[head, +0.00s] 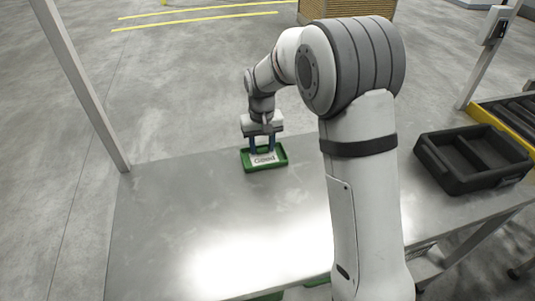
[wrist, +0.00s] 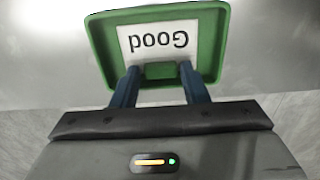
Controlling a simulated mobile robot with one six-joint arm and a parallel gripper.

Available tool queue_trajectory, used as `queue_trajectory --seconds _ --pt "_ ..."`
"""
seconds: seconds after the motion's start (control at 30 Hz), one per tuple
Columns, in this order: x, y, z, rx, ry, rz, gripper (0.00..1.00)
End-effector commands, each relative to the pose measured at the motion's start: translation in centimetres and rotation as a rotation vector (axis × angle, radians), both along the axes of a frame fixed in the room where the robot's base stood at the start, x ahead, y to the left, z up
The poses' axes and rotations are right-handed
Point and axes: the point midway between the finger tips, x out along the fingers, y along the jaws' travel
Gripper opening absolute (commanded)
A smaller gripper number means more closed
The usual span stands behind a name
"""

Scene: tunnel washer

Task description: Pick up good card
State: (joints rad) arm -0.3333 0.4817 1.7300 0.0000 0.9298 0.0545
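The good card is a white card (wrist: 160,40) with the black word "Good", lying in a green tray (wrist: 218,50). The word is upside down in the wrist view. In the head view the card (head: 264,160) and the green tray (head: 251,167) are on the metal table near its far edge. My gripper (head: 263,149) points down over the tray. In the wrist view its two blue fingers (wrist: 160,72) are apart, either side of a small green block at the tray's near side. Gaps show beside the block. Whether the fingertips touch the tray is unclear.
The metal table (head: 190,225) is bare to the left and in front of the tray. A black divided bin (head: 450,180) is at the right. A roller conveyor with a yellow side (head: 497,125) lies beyond it. A grey post (head: 85,90) rises at the table's far left corner.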

Motion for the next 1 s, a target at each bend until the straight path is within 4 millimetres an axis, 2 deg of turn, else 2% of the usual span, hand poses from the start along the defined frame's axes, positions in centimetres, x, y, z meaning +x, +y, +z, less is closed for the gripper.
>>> queue_trajectory --seconds 0.07,0.33,0.63,0.77,1.0 --pt "0.0 0.0 0.0 0.0 0.0 0.0 0.34" --pt "0.0 0.0 0.0 0.0 0.0 0.001 0.12" --pt "0.0 0.1 0.4 0.001 -0.002 0.001 0.1" --pt "0.1 0.1 2.3 0.001 -0.005 0.001 0.1" --pt "0.1 0.1 7.2 0.001 -0.005 0.002 0.1"
